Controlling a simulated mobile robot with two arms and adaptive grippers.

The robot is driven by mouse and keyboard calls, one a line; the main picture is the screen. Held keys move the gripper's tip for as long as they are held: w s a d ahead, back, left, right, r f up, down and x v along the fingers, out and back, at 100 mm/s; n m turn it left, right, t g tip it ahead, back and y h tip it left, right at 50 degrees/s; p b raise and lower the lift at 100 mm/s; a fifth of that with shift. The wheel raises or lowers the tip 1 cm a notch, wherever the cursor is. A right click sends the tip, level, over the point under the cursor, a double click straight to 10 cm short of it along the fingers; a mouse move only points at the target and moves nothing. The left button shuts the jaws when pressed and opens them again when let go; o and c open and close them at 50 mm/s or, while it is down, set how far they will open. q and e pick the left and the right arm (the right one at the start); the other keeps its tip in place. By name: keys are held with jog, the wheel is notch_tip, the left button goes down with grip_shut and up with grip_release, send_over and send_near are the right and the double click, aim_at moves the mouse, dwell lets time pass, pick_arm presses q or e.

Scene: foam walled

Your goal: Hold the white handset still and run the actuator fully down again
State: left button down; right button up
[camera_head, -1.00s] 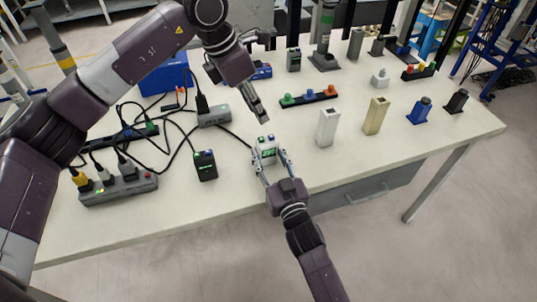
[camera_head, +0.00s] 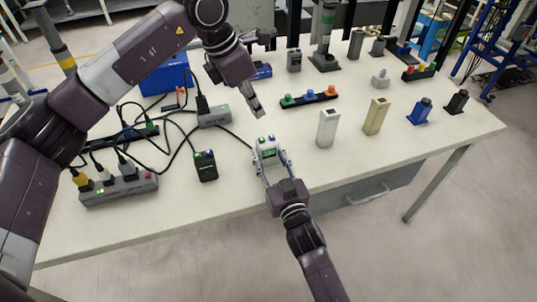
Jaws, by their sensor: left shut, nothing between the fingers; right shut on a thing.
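The white handset (camera_head: 267,144) stands near the front middle of the table, with a green lit display and a blue and a green button on top. My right gripper (camera_head: 271,158) is shut on it, one finger on each side. My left gripper (camera_head: 259,114) is shut and empty, tip down, above and just behind the handset's buttons, apart from them. A grey upright column with a green band (camera_head: 325,40) stands on a dark base at the back; it may be the actuator, but I cannot tell for sure.
A black device with a green display (camera_head: 205,166) stands left of the handset. A power strip (camera_head: 118,188) and loose black cables lie further left. A white block (camera_head: 327,128) and a beige block (camera_head: 375,117) stand to the right. A strip of coloured buttons (camera_head: 309,98) lies behind.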

aim_at(270, 138)
dwell(0.9)
pick_arm(q)
jog(key=d+m+t, duration=0.1)
jog(key=t, duration=0.1)
jog(key=d+r+m+t+h, duration=0.1)
jog(key=w+d+m+t, duration=0.1)
jog(key=t, duration=0.1)
jog(key=shift+d+r+t+h, duration=0.2)
jog(key=shift+r+t+h, duration=0.1)
jog(key=shift+r+h, duration=0.1)
jog(key=shift+w, duration=0.1)
jog(key=shift+f, duration=4.45)
jog(key=shift+f, duration=0.4)
jog(key=shift+f, duration=0.6)
dwell(0.6)
